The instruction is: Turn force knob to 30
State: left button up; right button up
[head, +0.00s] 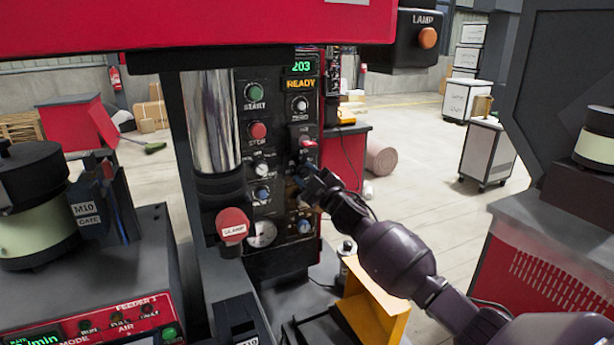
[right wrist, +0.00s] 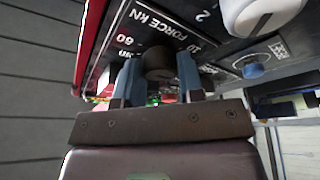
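The force knob (right wrist: 158,60) is a dark round knob on a black panel in the right wrist view. The label "FORCE kN" and scale marks including 10 and 60 show beside it. My right gripper (right wrist: 157,77) has its two blue fingers on opposite sides of the knob, apparently pressed against it. The knob's pointer and its setting cannot be read. In the head view my right gripper (head: 306,181) reaches the right side of the control panel (head: 280,112) and hides the force knob. My left gripper is not in view.
The panel has a green START button (head: 252,91), a red STOP button (head: 257,130), other knobs and a gauge (head: 262,234). A red clamp knob (head: 232,224) stands out at the lower left.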

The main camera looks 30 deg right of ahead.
jog(key=c, duration=0.3)
jog(key=shift+m, duration=0.3)
jog(key=m+t+h+b, duration=0.1)
jog(key=m+h, duration=0.1)
jog(key=m, duration=0.2)
jog(key=shift+a+f+m, duration=0.1)
jog(key=shift+f+m, duration=0.05)
jog(key=shift+m, duration=0.15)
jog(key=m+h, duration=0.1)
jog(key=m, duration=0.2)
jog(key=m+h, duration=0.2)
jog(key=m, duration=0.1)
jog(key=shift+m+h, duration=0.3)
jog(key=shift+m, duration=0.4)
jog(key=o, duration=0.9)
jog(key=shift+s, duration=0.1)
